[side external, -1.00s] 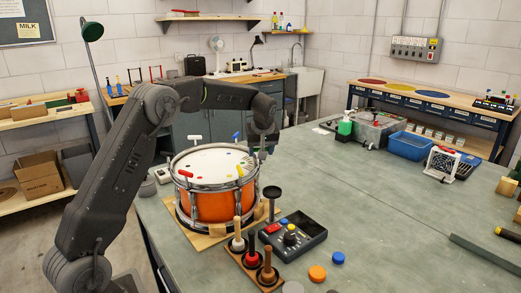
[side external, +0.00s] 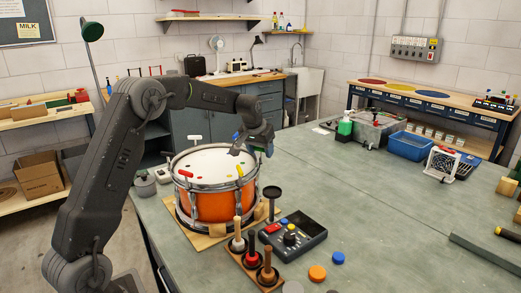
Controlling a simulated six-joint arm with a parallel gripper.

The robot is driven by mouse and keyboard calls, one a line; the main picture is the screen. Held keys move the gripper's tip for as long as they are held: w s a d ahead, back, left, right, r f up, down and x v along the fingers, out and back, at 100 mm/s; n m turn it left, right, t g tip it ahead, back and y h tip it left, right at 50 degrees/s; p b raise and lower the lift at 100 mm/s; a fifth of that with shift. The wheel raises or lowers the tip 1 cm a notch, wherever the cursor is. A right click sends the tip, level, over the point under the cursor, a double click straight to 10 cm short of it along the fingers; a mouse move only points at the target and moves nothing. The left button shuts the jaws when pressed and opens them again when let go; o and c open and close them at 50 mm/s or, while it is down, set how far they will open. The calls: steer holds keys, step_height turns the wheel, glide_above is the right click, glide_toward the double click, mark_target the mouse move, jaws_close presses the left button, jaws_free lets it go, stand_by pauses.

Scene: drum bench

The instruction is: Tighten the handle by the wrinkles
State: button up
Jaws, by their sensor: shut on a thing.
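An orange drum (side external: 212,207) with a white head (side external: 205,161) and a metal rim stands on a wooden board (side external: 203,242). Coloured handles sit round the rim: white (side external: 195,138) at the back left, red (side external: 185,173) at the front left, yellow (side external: 240,171) at the front right and blue (side external: 236,136) at the back. My gripper (side external: 238,143) is at the back right of the rim, reaching left, and appears shut on the blue handle. The fingertips are small and dark here. The wrinkles on the head are not clear beside my gripper.
A control box (side external: 293,237) with a yellow knob and a wooden rack (side external: 254,268) of upright tools stand in front of the drum. Orange (side external: 317,273) and blue (side external: 338,257) discs lie nearby. A blue bin (side external: 411,146) is farther right. The middle bench is clear.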

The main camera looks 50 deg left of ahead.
stand_by(0.3)
steer(key=o, duration=0.9)
steer(key=v, duration=1.4)
steer(key=shift+a, duration=0.15)
